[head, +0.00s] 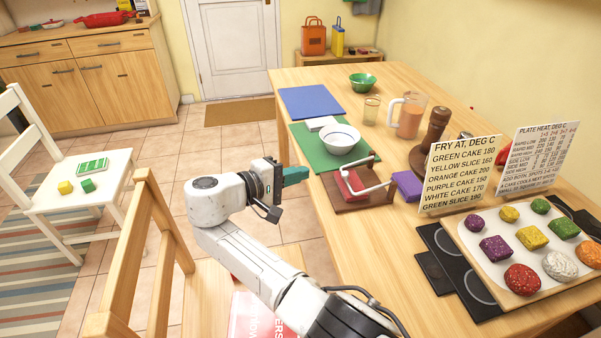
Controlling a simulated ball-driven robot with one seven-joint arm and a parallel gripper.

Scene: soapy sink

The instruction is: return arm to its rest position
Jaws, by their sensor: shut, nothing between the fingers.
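My gripper (296,175) is at the end of my white arm, in the middle of the head view. Its teal fingers are shut and empty, pointing right toward the table's left edge. It appears to be close to the wooden press with a red block (350,183), apart from it as far as I can tell. The arm reaches up from the bottom of the view, bent at the elbow, left of the table (400,250).
The table holds a white bowl (341,138) on a green mat, a blue mat (311,102), a pitcher (410,115), a purple block (407,186), sign cards and a board of coloured cakes (527,296). Wooden chair (140,260) stands left of my arm.

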